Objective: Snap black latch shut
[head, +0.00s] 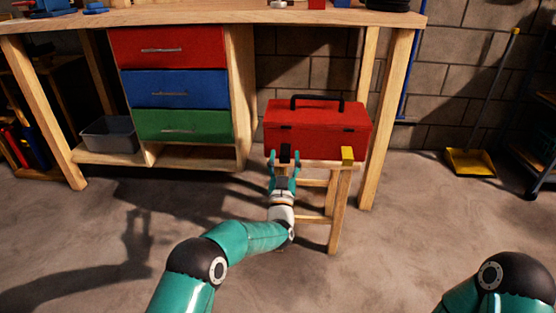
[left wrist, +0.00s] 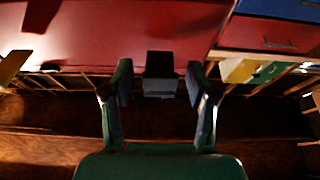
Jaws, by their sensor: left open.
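The red toolbox (head: 316,128) stands with its lid down on a small wooden stand; its front also fills the upper left wrist view (left wrist: 90,50). The black latch (head: 286,151) is at the lower left of the toolbox front, and it shows in the left wrist view (left wrist: 160,64). A yellow latch (head: 347,154) is at the lower right. My left gripper (head: 284,161) is open, with one finger on each side of the black latch. In the left wrist view the gripper (left wrist: 160,80) shows gaps between both fingers and the latch. My right gripper is out of view.
The wooden stand (head: 340,205) is under the toolbox. A workbench (head: 250,17) with red, blue and green drawers (head: 175,88) is behind and left. A grey bin (head: 108,135) sits on its lower shelf. The floor at right is clear up to a yellow dustpan (head: 470,162).

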